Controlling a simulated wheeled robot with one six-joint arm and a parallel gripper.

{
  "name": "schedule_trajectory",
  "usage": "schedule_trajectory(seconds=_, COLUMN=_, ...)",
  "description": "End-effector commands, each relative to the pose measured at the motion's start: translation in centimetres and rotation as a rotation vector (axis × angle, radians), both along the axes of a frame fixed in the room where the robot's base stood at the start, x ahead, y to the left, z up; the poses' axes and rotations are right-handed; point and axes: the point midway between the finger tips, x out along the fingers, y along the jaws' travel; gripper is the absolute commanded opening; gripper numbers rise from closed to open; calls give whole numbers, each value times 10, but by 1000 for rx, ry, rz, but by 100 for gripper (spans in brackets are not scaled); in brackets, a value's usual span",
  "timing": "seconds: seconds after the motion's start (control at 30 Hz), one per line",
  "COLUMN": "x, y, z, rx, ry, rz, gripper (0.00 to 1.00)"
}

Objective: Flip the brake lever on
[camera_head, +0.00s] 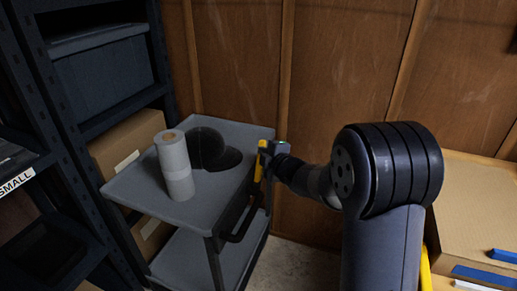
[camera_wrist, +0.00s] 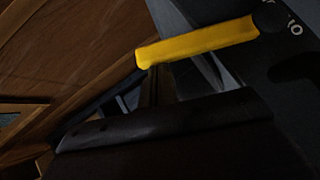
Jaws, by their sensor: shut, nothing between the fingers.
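My gripper (camera_head: 259,168) is at the right edge of the grey cart (camera_head: 227,131), with its yellow fingers pointing down beside the cart's black handle (camera_head: 243,224). It is shut and holds nothing. In the wrist view a yellow bar (camera_wrist: 198,42) slants across the upper middle above a dark, rounded bar (camera_wrist: 165,119); the picture is too dark to tell whether they touch. I cannot clearly make out the brake lever in either view. The cart's lower right side is partly hidden by the handle and my arm.
A dark shelf (camera_head: 70,155) with a bin (camera_head: 103,75) and boxes is at the left. A wooden wall (camera_head: 235,65) is behind. A cardboard box (camera_head: 480,212) is at the right.

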Motion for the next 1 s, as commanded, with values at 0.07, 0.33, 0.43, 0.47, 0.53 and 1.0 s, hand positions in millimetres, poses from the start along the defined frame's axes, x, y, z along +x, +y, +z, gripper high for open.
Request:
schedule_trajectory(seconds=0.07, x=5, y=-2, z=9, rx=10, ry=36, rz=-1, gripper=0)
schedule_trajectory(seconds=0.33, x=20, y=-8, z=6, rx=53, ry=151, rz=-1, gripper=0)
schedule_trajectory(seconds=0.43, x=25, y=-9, z=3, rx=67, ry=191, rz=0, gripper=0)
schedule_trajectory(seconds=0.47, x=26, y=-10, z=2, rx=72, ry=202, rz=-1, gripper=0)
schedule_trajectory(seconds=0.53, x=29, y=-11, z=0, rx=82, ry=228, rz=-2, gripper=0)
schedule_trajectory(seconds=1.0, x=39, y=-14, z=-11, rx=89, ry=247, rz=-1, gripper=0)
